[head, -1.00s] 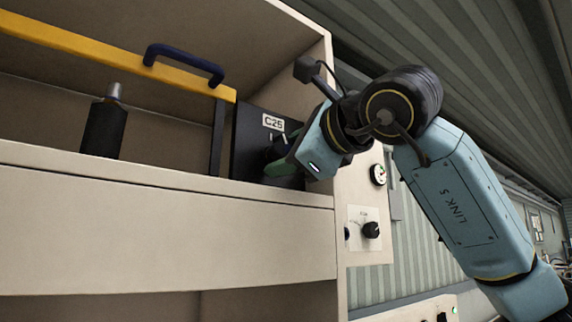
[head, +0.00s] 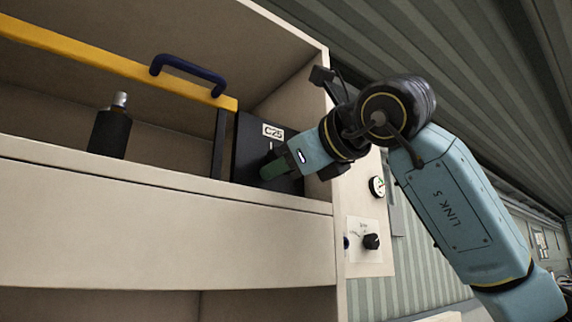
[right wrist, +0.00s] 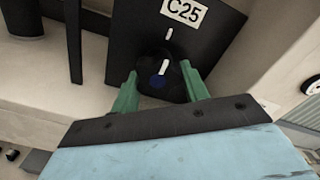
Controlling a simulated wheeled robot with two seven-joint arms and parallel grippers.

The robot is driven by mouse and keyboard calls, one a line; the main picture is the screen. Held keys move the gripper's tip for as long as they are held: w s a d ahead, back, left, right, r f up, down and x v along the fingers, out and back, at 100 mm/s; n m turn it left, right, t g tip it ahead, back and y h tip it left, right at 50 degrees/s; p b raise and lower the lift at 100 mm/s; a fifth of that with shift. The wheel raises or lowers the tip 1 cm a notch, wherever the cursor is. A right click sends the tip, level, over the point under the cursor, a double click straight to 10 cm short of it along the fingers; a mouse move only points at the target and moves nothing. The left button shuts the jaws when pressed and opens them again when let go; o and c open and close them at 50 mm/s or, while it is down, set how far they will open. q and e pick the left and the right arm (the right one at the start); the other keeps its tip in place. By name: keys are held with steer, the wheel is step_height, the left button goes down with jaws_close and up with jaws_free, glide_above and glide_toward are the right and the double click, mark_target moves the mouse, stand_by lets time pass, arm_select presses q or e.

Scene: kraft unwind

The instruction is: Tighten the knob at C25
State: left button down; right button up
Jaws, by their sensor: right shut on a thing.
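A black panel (head: 249,140) with a C25 label (head: 272,131) stands inside the cabinet at its right end. The panel also shows in the right wrist view (right wrist: 215,50). The round dark knob (right wrist: 160,76) on it has a blue centre and a white pointer line, leaning slightly right, below a white mark on the panel. My right gripper (right wrist: 158,71) is shut on the knob, with one green finger on each side. In the head view my right gripper (head: 271,164) hides the knob. My left gripper is not in view.
A yellow bar (head: 120,68) with a dark blue handle (head: 187,70) crosses the cabinet opening. A dark cylinder with a metal top (head: 111,131) stands at left behind the cream front ledge (head: 150,225). A small knob (head: 371,241) and a gauge (head: 377,187) sit on the cabinet's side.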

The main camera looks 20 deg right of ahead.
steer(key=shift+a+f, duration=0.1)
steer(key=o, duration=0.6)
steer(key=shift+c, duration=0.2)
steer(key=o, duration=0.4)
steer(key=shift+s, duration=0.3)
steer(key=shift+o, duration=0.2)
steer(key=shift+w, duration=0.1)
steer(key=b+v, duration=0.2)
steer(key=v, duration=1.1)
steer(key=shift+r, duration=0.2)
